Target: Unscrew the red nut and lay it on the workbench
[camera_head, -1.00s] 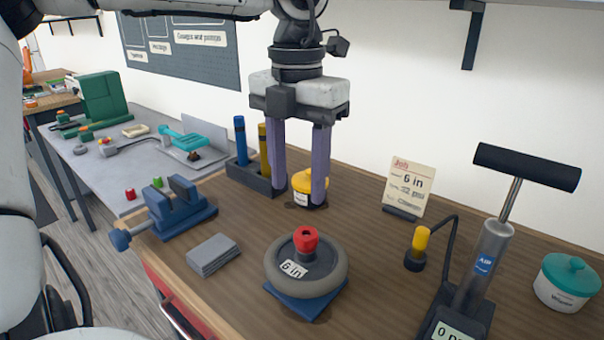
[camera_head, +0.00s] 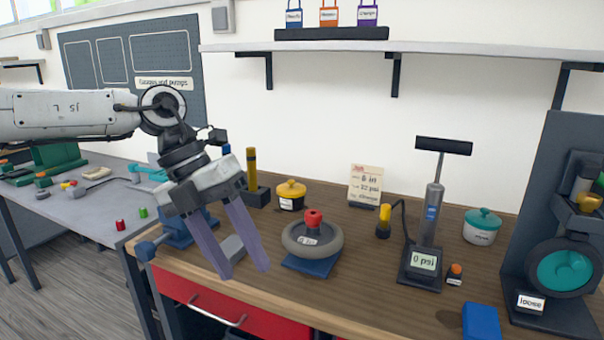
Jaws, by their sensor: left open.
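The red nut (camera_head: 313,217) sits on top of a grey wheel (camera_head: 325,246) labelled "6 in". The wheel lies flat on a blue pad (camera_head: 311,265) on the brown wooden workbench (camera_head: 365,291). My left gripper (camera_head: 243,273) is open and empty, tilted, with its purple fingers pointing down. It is left of the wheel, apart from the nut, and its fingers overlap the grey stack (camera_head: 234,247) in the picture. My right gripper is not in view.
A blue vice (camera_head: 173,236) is partly hidden behind my gripper. A yellow-lidded pot (camera_head: 291,194) stands behind the wheel. An air pump (camera_head: 432,225) reading 0 psi stands to the right. A blue block (camera_head: 481,322) is at the front right. The bench front middle is clear.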

